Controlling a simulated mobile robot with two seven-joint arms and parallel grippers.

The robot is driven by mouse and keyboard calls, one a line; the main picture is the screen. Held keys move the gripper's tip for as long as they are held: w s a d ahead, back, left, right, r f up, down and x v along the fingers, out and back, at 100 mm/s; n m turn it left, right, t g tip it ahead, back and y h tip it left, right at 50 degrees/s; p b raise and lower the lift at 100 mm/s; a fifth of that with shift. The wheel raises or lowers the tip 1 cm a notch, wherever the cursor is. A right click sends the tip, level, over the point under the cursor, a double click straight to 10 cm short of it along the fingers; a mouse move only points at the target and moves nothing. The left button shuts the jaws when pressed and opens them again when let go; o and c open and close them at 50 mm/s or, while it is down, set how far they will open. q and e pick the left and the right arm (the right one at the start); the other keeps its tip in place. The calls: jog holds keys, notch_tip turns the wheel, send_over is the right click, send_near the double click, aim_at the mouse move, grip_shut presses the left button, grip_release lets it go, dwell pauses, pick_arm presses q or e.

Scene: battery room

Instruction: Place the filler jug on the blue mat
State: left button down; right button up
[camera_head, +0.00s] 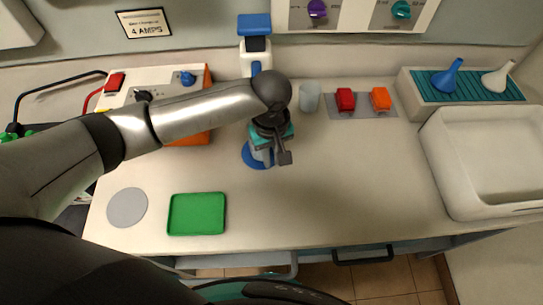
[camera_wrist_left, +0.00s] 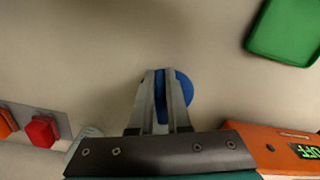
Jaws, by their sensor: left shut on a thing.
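My left gripper (camera_head: 268,150) is over the middle of the bench, pointing down. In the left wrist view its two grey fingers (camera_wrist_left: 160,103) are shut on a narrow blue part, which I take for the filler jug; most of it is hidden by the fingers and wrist. A round blue patch, which looks like the blue mat (camera_head: 250,157), lies directly below and beside the fingertips. It also shows behind the fingers in the wrist view (camera_wrist_left: 184,88). I cannot tell whether the jug touches the mat. My right gripper is not in view.
A green tray (camera_head: 197,214) and grey disc (camera_head: 127,207) lie at front left. Behind stand an orange-sided charger (camera_head: 205,80), a white-and-blue device (camera_head: 255,45), a clear cup (camera_head: 309,97) and red (camera_head: 345,99) and orange (camera_head: 380,98) blocks. A white basin (camera_head: 480,160) is right. Bench right of centre is clear.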

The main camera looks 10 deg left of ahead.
pick_arm(q)
jog(key=c, duration=0.9)
grip_release()
notch_tip(320, 180, up, 12)
jog(key=p, duration=0.2)
jog(key=shift+r+p, duration=0.1)
jog(key=shift+p, duration=0.2)
